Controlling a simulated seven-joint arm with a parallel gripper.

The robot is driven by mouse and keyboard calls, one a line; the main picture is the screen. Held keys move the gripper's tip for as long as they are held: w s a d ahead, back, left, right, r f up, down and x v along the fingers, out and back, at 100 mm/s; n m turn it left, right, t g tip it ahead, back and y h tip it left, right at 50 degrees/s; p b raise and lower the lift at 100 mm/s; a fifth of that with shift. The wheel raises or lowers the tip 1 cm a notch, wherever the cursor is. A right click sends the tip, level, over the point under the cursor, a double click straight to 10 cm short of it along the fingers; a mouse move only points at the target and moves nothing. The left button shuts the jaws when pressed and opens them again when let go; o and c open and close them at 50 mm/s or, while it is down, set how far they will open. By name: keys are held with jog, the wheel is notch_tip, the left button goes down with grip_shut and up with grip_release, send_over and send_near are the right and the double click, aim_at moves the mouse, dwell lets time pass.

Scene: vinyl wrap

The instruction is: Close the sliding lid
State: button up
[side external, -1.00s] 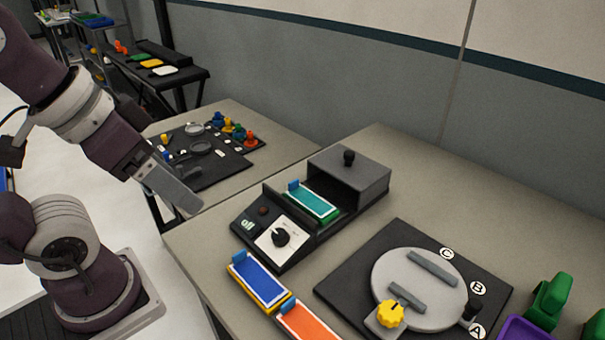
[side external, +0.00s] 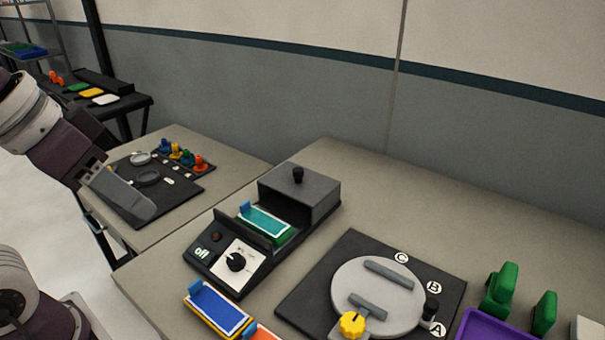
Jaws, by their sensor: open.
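The sliding lid (side external: 299,192) is a dark grey box-shaped cover with a black knob (side external: 298,174) on top. It stands at the back end of a black device (side external: 213,270). The lid is slid back, so a teal-topped green tray (side external: 265,222) in front of it lies uncovered. My gripper (side external: 146,210) is in the air to the left of the device, well apart from the lid and knob. It points down and to the right. The near finger hides the gap between the fingers, and nothing shows in its grasp.
The device's front has a black dial (side external: 236,262). A blue-topped yellow tray (side external: 217,308) and part of an orange one (side external: 262,334) lie in front. A round grey plate (side external: 378,297) on a black base is to the right, near a purple tray (side external: 490,328). Another table holds colored pegs (side external: 186,158).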

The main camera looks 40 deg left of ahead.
jog(key=shift+g, duration=0.3)
jog(key=w+r, duration=0.1)
jog(key=w, duration=0.3)
jog(key=w+r, duration=0.2)
jog(key=w, duration=0.3)
jog(key=w+r, duration=0.2)
jog(key=w, duration=0.2)
jog(key=shift+w+a+r, duration=0.15)
jog(key=shift+w, duration=0.15)
jog(key=c, duration=0.7)
jog(key=shift+m+h, duration=0.3)
jog(key=shift+m, duration=0.2)
jog(key=w, duration=0.9)
jog(key=w+f, duration=0.1)
jog(key=w, duration=0.4)
jog(key=shift+w+a+f, duration=0.1)
jog(key=shift+a, duration=0.3)
grip_shut()
jog(key=m+g, duration=0.1)
send_over(311, 176)
jog(key=s, duration=0.1)
notch_tip(311, 176, down, 9)
jog(key=x, duration=1)
jog(key=shift+s+a+f, duration=0.1)
jog(key=shift+a+f, duration=0.05)
jog(key=shift+f, duration=0.25)
jog(key=s, duration=0.3)
jog(key=shift+a+r, duration=0.2)
jog(key=shift+a, duration=0.2)
jog(key=shift+s, duration=0.45)
